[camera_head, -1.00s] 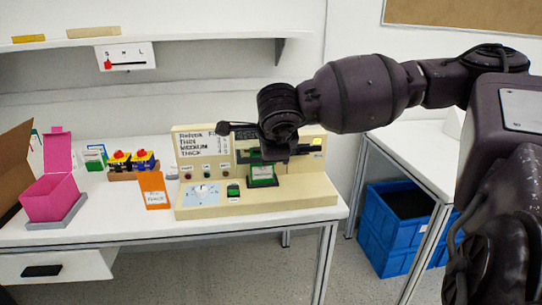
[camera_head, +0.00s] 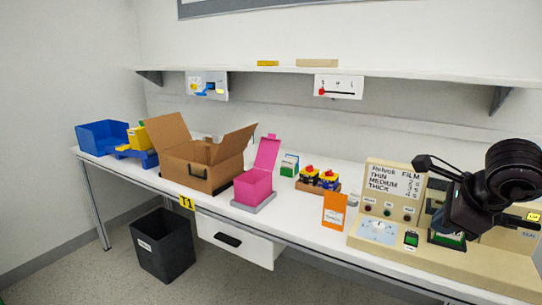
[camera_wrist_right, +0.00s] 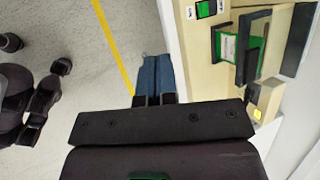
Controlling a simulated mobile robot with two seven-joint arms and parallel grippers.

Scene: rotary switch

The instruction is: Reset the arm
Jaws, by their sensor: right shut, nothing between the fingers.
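My right gripper (camera_head: 452,222) is at the lower right of the head view, in front of the beige machine (camera_head: 440,262), and covers part of its right half. In the right wrist view its two blue-grey fingers (camera_wrist_right: 154,78) are together with nothing between them, seen against the floor. The machine's rotary switch (camera_head: 378,228) is a pale knob on a light blue dial plate, left of the gripper and apart from it. My left gripper is not in view.
An orange pouch (camera_head: 334,211), pink box (camera_head: 254,186), open cardboard box (camera_head: 200,168) and blue bin (camera_head: 102,137) line the white table. A black bin (camera_head: 163,246) stands on the floor below. A shelf (camera_head: 420,85) runs above. Floor shows left of the gripper in the wrist view.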

